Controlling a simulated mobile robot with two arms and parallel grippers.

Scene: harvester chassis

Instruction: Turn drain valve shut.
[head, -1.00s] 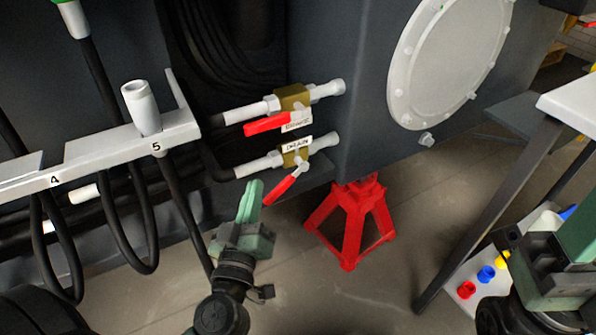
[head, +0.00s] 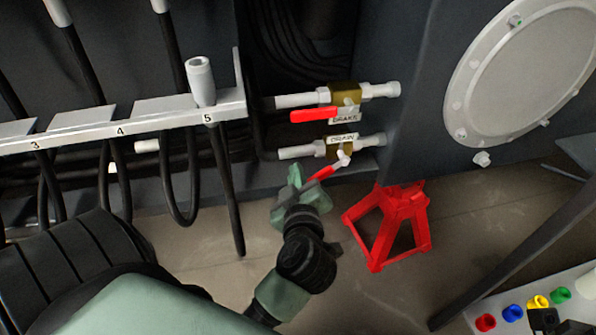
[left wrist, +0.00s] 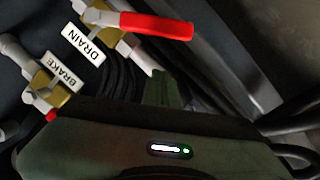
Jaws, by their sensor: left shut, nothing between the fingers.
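The drain valve (head: 335,148) has a brass body on a white pipe and a label reading DRAIN. Its red lever (head: 325,173) points down and left, at an angle to the pipe. In the left wrist view the lever (left wrist: 157,25) runs rightward from the valve, above the fingers. My left gripper (head: 294,178) is shut and empty beside the lever's free end; its fingers also show in the left wrist view (left wrist: 163,88). In the head view they overlap near the lever's tip, so contact is unclear.
The brake valve (head: 345,95) sits just above, its red lever (head: 314,115) along its pipe. A numbered grey rack (head: 165,110) with hanging black hoses is at left. A red jack stand (head: 385,228) stands right of my left gripper. A round cover (head: 525,75) is at upper right.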

